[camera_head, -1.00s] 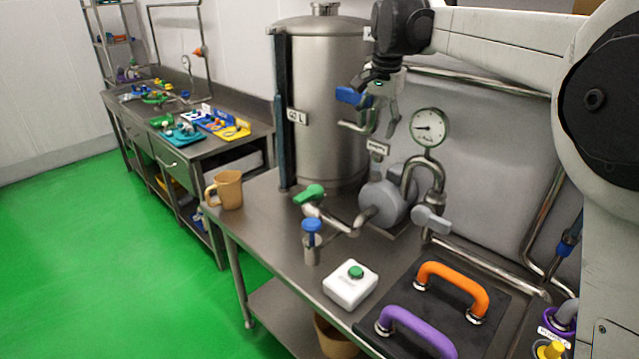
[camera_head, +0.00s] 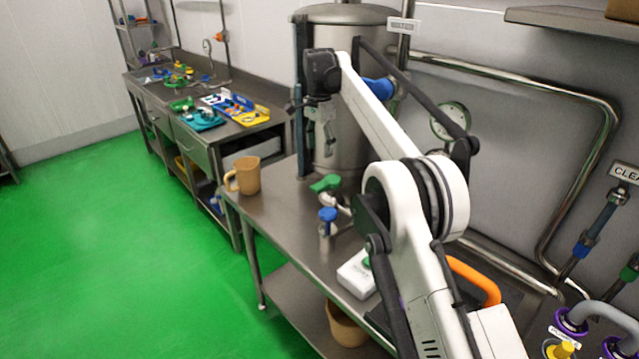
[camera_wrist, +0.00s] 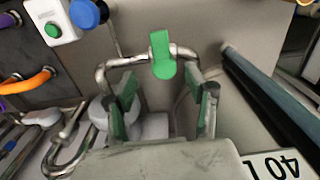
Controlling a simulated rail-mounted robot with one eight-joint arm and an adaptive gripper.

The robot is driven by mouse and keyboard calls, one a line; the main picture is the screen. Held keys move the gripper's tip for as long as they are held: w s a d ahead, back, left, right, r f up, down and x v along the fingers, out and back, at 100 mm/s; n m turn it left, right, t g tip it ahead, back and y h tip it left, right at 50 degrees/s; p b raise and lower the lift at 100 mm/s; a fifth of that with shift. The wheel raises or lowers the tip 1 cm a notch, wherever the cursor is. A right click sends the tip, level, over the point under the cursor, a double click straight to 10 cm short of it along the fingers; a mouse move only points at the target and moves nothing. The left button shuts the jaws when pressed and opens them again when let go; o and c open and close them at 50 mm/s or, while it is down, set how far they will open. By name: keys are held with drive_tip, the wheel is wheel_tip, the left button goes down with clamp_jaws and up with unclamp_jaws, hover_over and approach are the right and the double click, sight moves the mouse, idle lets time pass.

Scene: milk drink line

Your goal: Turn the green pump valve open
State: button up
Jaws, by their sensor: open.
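The green pump valve (camera_head: 325,183) is a green lever handle on a steel pipe on the metal table, in front of the tank. In the wrist view the green handle (camera_wrist: 160,50) points up the picture, beyond the fingertips and roughly centred between them. My gripper (camera_head: 318,148) hangs above the valve, fingers downward, apart from it. Its two green-padded fingers (camera_wrist: 166,85) are spread and empty. My arm hides most of the grey pump and part of the gauge in the head view.
The steel tank (camera_head: 346,110) stands just behind the valve. A blue-topped valve (camera_head: 327,215), a white box with a green button (camera_head: 357,278) and an orange handle (camera_head: 475,280) are to the front and right. A tan mug (camera_head: 244,175) sits at the table's left edge.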

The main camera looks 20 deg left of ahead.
sight(320, 185)
wheel_tip(320, 185, down, 14)
drive_tip(key=shift+r+p, duration=0.15)
drive_tip(key=shift+p, duration=0.4)
drive_tip(key=shift+c, duration=0.5)
clamp_jaws()
